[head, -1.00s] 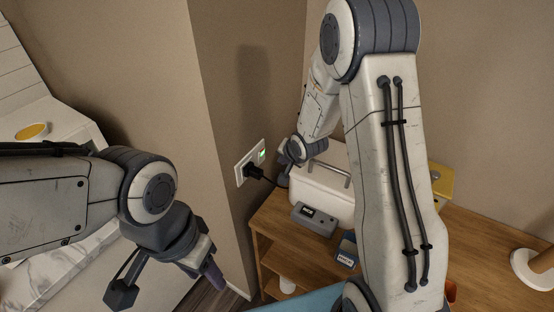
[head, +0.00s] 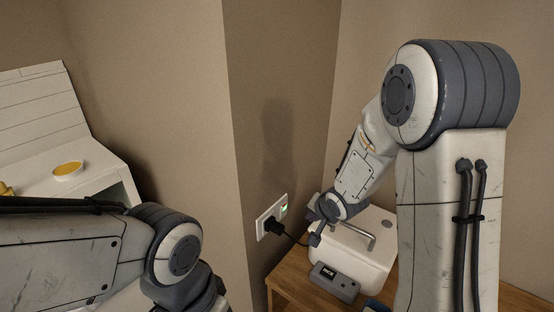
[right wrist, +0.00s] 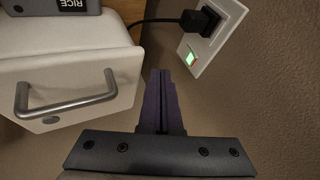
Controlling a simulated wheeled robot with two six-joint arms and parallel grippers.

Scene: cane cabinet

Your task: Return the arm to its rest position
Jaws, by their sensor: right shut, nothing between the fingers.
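My right arm comes down from the upper right of the head view. Its gripper (head: 316,238) is small there, close to the wall outlet and the white box. In the right wrist view the dark fingers of the right gripper (right wrist: 160,75) are together with nothing between them. They point toward the gap between the white box and the outlet, and no contact shows. My left arm crosses the lower left of the head view; its fingers are below the frame.
The wall outlet (head: 271,217) holds a black plug (head: 275,228) with a cable and a green-lit switch (right wrist: 190,59). A white box (head: 372,262) with a metal handle and a grey device marked RICE (head: 334,281) are on a wooden cabinet (head: 290,287). A yellow-topped dish (head: 68,170) is left.

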